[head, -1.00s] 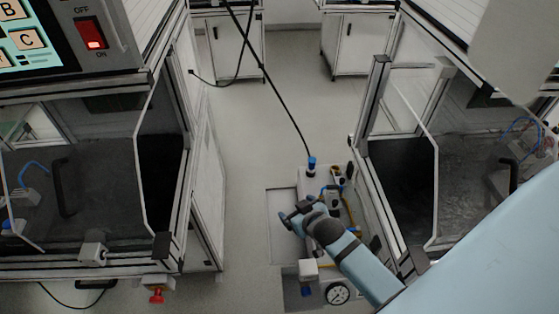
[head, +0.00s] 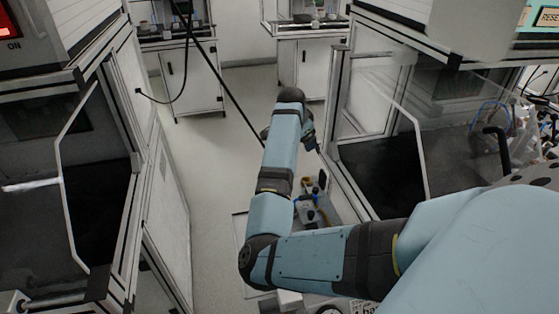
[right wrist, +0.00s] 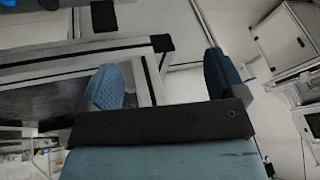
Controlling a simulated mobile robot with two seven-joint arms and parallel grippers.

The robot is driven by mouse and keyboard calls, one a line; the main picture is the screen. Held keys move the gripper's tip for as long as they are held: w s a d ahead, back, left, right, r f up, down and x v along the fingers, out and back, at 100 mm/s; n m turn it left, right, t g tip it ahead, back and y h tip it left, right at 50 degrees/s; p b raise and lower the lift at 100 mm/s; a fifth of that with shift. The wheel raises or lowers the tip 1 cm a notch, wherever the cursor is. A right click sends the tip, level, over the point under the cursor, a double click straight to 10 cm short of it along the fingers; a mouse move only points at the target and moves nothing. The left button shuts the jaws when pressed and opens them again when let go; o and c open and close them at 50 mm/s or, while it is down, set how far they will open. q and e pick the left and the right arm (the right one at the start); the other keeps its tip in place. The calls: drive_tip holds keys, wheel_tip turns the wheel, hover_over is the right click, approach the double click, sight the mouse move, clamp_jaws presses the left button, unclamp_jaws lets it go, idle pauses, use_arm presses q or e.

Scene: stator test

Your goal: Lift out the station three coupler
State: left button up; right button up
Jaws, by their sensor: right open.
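My right arm reaches across the aisle in the head view. Its wrist hides most of my right gripper there. In the right wrist view my right gripper (right wrist: 164,84) is open, with two blue fingers wide apart and nothing between them. A black hose (head: 222,92) slants down from the top and passes out of sight behind my forearm. A floor-level fitting assembly (head: 308,208) with blue and dark parts shows partly between my forearm and the right cabinet. I cannot make out the station three coupler; my arm covers part of that area. My left gripper is not in view.
Framed glass cabinets stand at the left (head: 160,210) and right (head: 385,150) of the aisle. White cabinets (head: 190,75) stand at the back. The grey floor (head: 215,165) between them is clear left of my arm. A frame bar (right wrist: 75,60) lies close beyond my fingers.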

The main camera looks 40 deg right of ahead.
drive_tip(key=w+a+m+g+y+b, duration=0.1)
drive_tip(key=w+a+m+y+b, duration=0.15)
drive_tip(key=a+y, duration=0.3)
drive_tip(key=shift+m+h, duration=0.35)
drive_tip(key=shift+m, duration=0.2)
wheel_tip(320, 180, down, 8)
drive_tip(key=shift+s+a+f+b, duration=0.1)
drive_tip(key=shift+a+b, duration=0.05)
drive_tip(key=shift+b, duration=1)
drive_tip(key=f, duration=0.2)
drive_tip(key=a+f+b, duration=0.1)
drive_tip(key=f, duration=0.2)
drive_tip(key=shift+f, duration=0.15)
drive_tip(key=c, duration=1)
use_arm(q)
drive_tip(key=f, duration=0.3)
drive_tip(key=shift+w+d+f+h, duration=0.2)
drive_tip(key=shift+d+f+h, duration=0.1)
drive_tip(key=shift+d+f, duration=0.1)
use_arm(e)
drive_tip(key=shift+c, duration=0.3)
